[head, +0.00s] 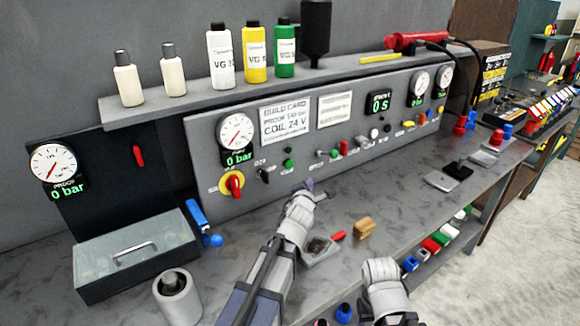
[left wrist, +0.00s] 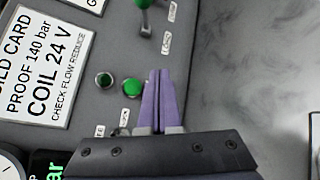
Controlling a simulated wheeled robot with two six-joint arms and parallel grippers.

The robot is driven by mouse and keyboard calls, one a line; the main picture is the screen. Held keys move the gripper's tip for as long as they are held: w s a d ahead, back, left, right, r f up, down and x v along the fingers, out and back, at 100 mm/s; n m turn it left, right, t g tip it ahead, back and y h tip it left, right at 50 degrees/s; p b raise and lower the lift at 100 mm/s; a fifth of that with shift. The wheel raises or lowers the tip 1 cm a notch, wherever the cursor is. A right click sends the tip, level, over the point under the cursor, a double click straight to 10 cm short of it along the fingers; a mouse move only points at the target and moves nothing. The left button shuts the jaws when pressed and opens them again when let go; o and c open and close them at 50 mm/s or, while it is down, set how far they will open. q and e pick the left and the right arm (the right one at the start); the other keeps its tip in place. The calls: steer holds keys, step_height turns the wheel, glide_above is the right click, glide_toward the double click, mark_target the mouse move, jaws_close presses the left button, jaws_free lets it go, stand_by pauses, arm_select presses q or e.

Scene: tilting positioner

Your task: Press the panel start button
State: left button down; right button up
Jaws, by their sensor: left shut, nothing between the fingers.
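The grey control panel (head: 345,125) stands behind the bench. A bright green button (head: 288,163) sits low on it, with a darker green round piece just above. In the left wrist view the green button (left wrist: 132,88) is close to my purple fingertips, and the darker green piece (left wrist: 104,80) is farther left. My left gripper (head: 307,185) is shut and empty, in front of the panel, below and right of the green button. Its fingers (left wrist: 160,75) point along the panel; whether they touch the button I cannot tell. The button's small label is unreadable. My right arm shows at the bottom, its gripper not visible.
A red-and-yellow rotary switch (head: 234,185) is left of the button. A green-tipped lever (left wrist: 143,5) and other controls are to the right.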

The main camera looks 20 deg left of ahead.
arm_select(q)
steer(key=w+a, duration=0.5)
steer(key=a, duration=0.1)
steer(key=shift+a, duration=0.25)
stand_by(2.1)
steer(key=shift+w+a, duration=0.2)
steer(key=shift+w, duration=0.05)
steer(key=shift+w+a, duration=0.25)
steer(key=shift+a, duration=0.15)
stand_by(0.7)
stand_by(0.4)
steer(key=shift+s+d, duration=0.55)
steer(key=shift+d, duration=0.2)
steer(key=shift+s+d, duration=0.8)
steer(key=shift+d, duration=0.2)
steer(key=shift+s+d, duration=0.75)
steer(key=shift+d, duration=0.2)
